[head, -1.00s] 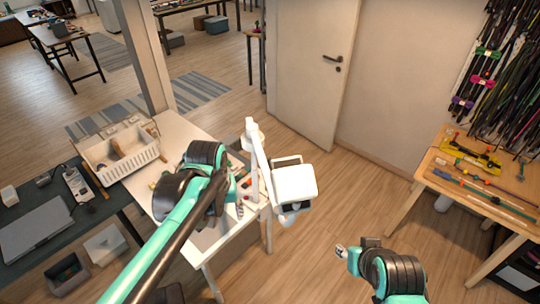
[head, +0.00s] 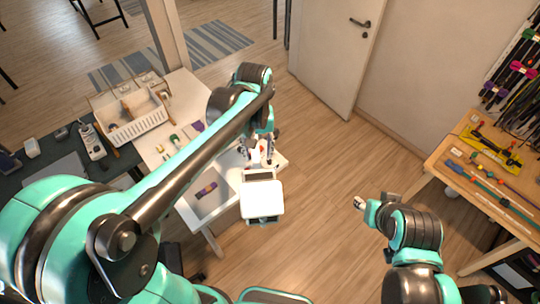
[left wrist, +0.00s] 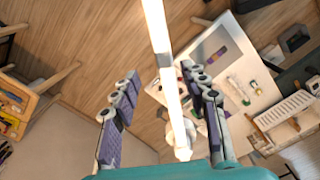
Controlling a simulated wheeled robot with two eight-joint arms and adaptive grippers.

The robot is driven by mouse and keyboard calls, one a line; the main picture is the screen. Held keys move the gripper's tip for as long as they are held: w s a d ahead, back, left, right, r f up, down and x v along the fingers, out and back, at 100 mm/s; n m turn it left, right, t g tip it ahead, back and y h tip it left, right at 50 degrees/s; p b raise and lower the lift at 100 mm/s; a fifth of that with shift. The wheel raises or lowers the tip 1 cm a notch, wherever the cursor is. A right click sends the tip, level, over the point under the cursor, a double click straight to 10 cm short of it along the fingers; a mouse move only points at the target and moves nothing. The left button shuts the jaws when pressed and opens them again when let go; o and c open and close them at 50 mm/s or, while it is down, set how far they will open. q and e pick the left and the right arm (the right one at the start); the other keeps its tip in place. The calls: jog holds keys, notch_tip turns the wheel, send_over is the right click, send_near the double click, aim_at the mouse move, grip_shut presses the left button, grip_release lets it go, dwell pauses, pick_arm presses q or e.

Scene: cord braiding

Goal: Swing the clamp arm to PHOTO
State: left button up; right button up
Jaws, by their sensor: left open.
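The clamp arm is a slim white bar that shows in the left wrist view (left wrist: 165,65). It runs lengthwise between the finger pads of my left gripper (left wrist: 160,115). The gripper is open, with a finger on each side of the bar; I cannot tell whether either touches it. In the head view, my left gripper (head: 262,148) is over the white table's right end, just behind the arm's square white head (head: 262,201). My arm hides much of the bar there. No PHOTO mark is readable. My right gripper (head: 362,203) is low over the floor, away from the clamp arm; its jaws are unclear.
The white table (head: 186,92) holds a white basket (head: 137,128) and small items. A dark table (head: 95,165) adjoins it at left. A wooden bench (head: 480,180) with cords stands at right. Floor between table and bench is clear.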

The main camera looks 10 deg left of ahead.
aim_at(257, 167)
pick_arm(q)
jog(key=shift+s+a+f, duration=0.1)
jog(key=shift+f, duration=0.25)
notch_tip(257, 167, down, 7)
jog(key=shift+s+a+r, duration=0.1)
jog(key=shift+s, duration=0.05)
jog(key=shift+s+a, duration=0.1)
grip_shut()
